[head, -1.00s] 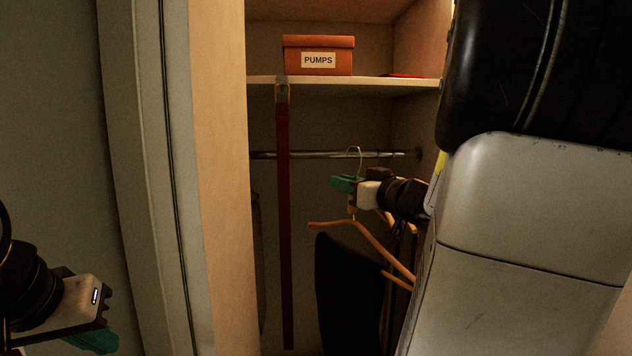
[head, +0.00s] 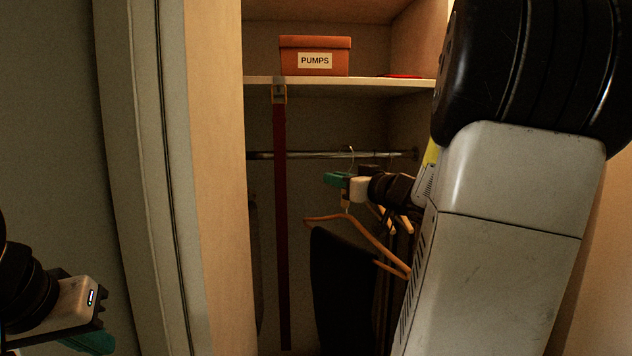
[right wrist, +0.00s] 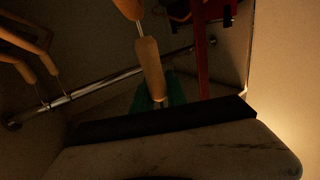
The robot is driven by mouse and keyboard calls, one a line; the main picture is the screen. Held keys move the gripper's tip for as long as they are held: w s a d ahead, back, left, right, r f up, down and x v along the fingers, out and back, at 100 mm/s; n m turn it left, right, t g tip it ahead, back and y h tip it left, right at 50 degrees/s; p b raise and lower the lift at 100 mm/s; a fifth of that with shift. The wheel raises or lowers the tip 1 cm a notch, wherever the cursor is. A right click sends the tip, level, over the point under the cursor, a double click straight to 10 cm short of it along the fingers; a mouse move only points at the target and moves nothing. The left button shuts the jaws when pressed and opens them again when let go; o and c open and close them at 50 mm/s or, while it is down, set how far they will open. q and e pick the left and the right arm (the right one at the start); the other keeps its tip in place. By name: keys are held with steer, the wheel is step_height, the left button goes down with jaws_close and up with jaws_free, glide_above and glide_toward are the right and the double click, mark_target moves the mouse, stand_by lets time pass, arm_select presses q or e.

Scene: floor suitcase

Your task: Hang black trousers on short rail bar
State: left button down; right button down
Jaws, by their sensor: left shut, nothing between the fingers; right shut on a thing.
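The black trousers (head: 340,285) hang folded over a wooden hanger (head: 350,222) inside the closet. My right gripper (head: 337,180) is shut on the hanger near its neck, just below the rail. The rail bar (head: 310,155) runs across the closet; it also shows in the right wrist view (right wrist: 110,82). The hanger's metal hook overlaps the rail in the head view; I cannot tell whether it rests on it. The right wrist view shows a wooden hanger part (right wrist: 150,70) by the green fingertips (right wrist: 160,92). My left gripper (head: 92,343) is shut and empty, outside at lower left.
A dark red belt (head: 282,210) hangs from the shelf (head: 370,83) in front of the rail. An orange PUMPS box (head: 315,55) stands on the shelf. Other wooden hangers (right wrist: 30,45) hang at the rail's far end. The closet's side panel (head: 215,180) separates my grippers.

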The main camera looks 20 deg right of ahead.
steer(key=w+d+f, duration=0.1)
steer(key=w+d, duration=0.2)
steer(key=w, duration=0.9)
steer(key=w+d+f, duration=0.1)
steer(key=w+d, duration=0.2)
steer(key=w, duration=0.9)
steer(key=shift+f, duration=0.3)
stand_by(1.0)
steer(key=shift+d+f, duration=0.1)
steer(key=shift+f, duration=0.35)
stand_by(0.5)
steer(key=c, duration=1.3)
jaws_free()
steer(key=shift+s, duration=0.1)
